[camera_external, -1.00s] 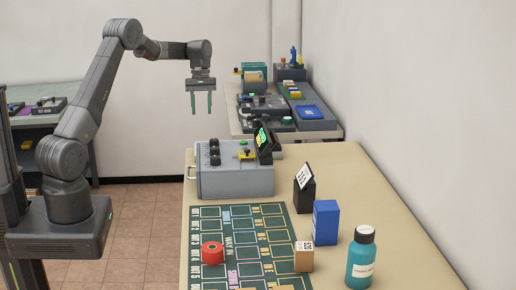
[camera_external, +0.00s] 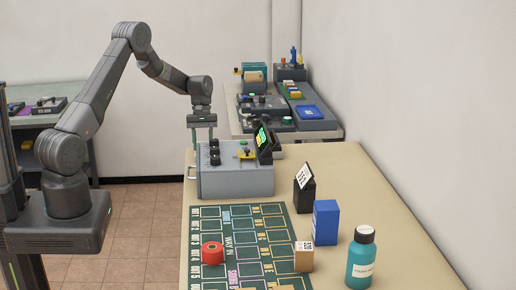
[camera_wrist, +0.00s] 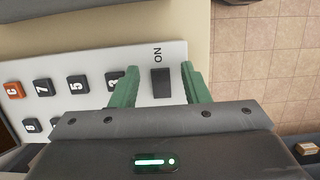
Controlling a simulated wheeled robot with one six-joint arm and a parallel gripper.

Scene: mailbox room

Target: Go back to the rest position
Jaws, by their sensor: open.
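My gripper (camera_external: 202,134) is lowered just over the left part of the grey console (camera_external: 236,182) on the table, with its fingertips behind or near the console's black knobs. In the wrist view, my gripper (camera_wrist: 160,82) has its two green fingers apart and nothing between them. Below the fingers is a white panel (camera_wrist: 90,68) with a black switch (camera_wrist: 161,82) marked "ON" and numbered black keys to the left. I cannot tell whether the fingers touch the panel.
The air above the console is clear.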

